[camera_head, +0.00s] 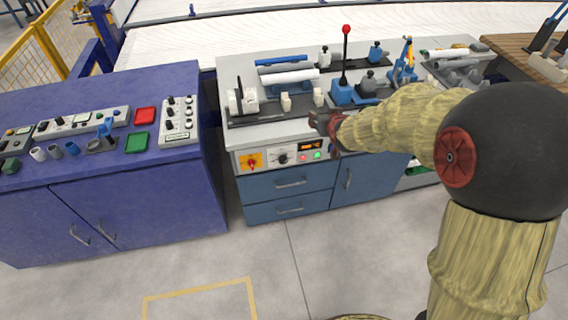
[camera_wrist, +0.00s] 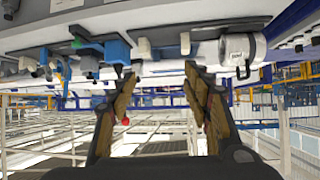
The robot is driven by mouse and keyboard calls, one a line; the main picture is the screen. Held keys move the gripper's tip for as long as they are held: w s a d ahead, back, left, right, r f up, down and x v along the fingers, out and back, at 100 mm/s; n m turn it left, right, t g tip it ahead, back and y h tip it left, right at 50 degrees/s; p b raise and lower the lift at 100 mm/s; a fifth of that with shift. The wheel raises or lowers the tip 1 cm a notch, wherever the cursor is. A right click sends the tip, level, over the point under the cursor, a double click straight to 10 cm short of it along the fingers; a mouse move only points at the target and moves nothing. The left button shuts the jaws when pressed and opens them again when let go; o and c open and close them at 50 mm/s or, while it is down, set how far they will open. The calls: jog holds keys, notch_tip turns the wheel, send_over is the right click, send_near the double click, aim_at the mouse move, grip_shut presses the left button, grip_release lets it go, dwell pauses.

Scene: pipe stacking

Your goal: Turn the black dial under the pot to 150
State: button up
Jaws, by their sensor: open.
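A black dial (camera_head: 283,158) sits on the grey front panel of the middle workbench, between a yellow-and-red switch (camera_head: 251,162) and a small orange-lit display (camera_head: 310,146). The dial's setting and the display's number are too small to read. No pot is clear to me; a white round fixture (camera_head: 243,100) stands on the bench top above the panel. My gripper (camera_head: 328,130) is at the bench's front edge, right of the dial and apart from it. In the wrist view my gripper (camera_wrist: 160,85) has its two fingers apart, with nothing between them. The dial does not show there.
A red button (camera_head: 304,157) and a green button (camera_head: 317,155) sit under the display. A red-topped lever (camera_head: 345,55) and several blue and grey fixtures crowd the bench top. A blue cabinet with controls (camera_head: 110,190) stands at left. The floor in front is clear.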

jog(key=w+a+f+t+y, duration=0.1)
jog(key=w+a+f, duration=0.15)
jog(key=f, duration=0.25)
jog(key=w+a+f+t, duration=0.1)
jog(key=w+a+f, duration=0.1)
jog(key=w+f, duration=0.25)
jog(key=n+t+y, duration=0.2)
jog(key=t, duration=0.2)
send_near(284, 162)
jog(key=w, duration=0.2)
jog(key=x, duration=0.4)
jog(key=b+x, duration=0.1)
jog(key=x, duration=0.1)
jog(key=shift+a, duration=0.3)
jog(key=shift+w+a, duration=0.2)
jog(key=shift+w, duration=0.4)
jog(key=shift+c, duration=1.1)
jog(key=c, duration=0.9)
